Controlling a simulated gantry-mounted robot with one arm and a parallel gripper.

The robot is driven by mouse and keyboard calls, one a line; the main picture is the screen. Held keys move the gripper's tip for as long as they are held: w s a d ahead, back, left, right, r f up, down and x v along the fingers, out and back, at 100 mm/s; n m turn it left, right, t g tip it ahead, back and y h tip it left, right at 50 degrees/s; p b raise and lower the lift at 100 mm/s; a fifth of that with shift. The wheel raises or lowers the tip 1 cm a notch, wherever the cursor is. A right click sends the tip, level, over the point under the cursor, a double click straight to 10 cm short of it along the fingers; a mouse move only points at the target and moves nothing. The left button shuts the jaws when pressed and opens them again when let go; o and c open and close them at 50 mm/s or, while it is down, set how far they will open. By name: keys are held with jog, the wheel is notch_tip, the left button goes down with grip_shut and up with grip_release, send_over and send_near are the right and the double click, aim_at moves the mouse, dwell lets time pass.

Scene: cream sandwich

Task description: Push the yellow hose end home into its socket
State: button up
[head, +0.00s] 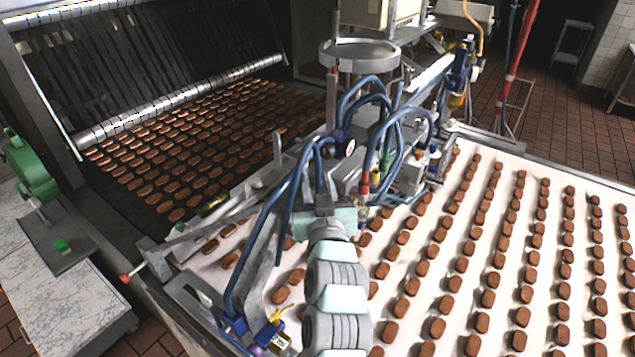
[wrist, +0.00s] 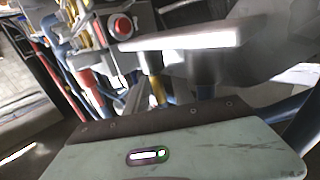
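My gripper (head: 332,213) is in the middle of the head view, close against the depositor's cluster of blue hoses and fittings. Its pale green housing (wrist: 215,148) fills the bottom of the wrist view. Its fingertips cannot be made out among the metal parts. A small yellow piece (head: 374,166), possibly the yellow hose end, shows just beyond the gripper, beside a red fitting (head: 365,184). In the wrist view, a yellow piece (wrist: 158,90) shows below a grey metal bar (wrist: 190,40). I cannot tell whether the gripper touches it. The socket cannot be picked out.
Blue hoses (head: 268,232) loop around the gripper on the left. A red button (wrist: 122,26) shows in the wrist view. Rows of brown biscuits cover the white belt (head: 545,165) at the right. A green machine (head: 30,165) stands at the far left.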

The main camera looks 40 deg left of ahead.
aim_at(319, 193)
jog(key=shift+s+f, duration=0.1)
jog(key=shift+f, duration=0.1)
jog(key=p+v, duration=0.1)
jog(key=v, duration=0.1)
jog(key=p+v, duration=0.2)
jog(key=v, duration=0.1)
jog(key=r+p+v, duration=0.1)
jog(key=v, duration=0.1)
jog(key=shift+d+p, duration=0.3)
jog(key=shift+p, duration=0.05)
jog(key=shift+s+d+f+p, duration=0.1)
jog(key=shift+s+d+p, duration=0.15)
jog(key=shift+p, duration=0.35)
jog(key=shift+s+d+p, duration=0.25)
jog(key=shift+d+p, duration=0.05)
jog(key=shift+p, duration=0.35)
jog(key=shift+p+v, duration=0.9)
jog(key=shift+p, duration=0.1)
jog(key=shift+f, duration=0.2)
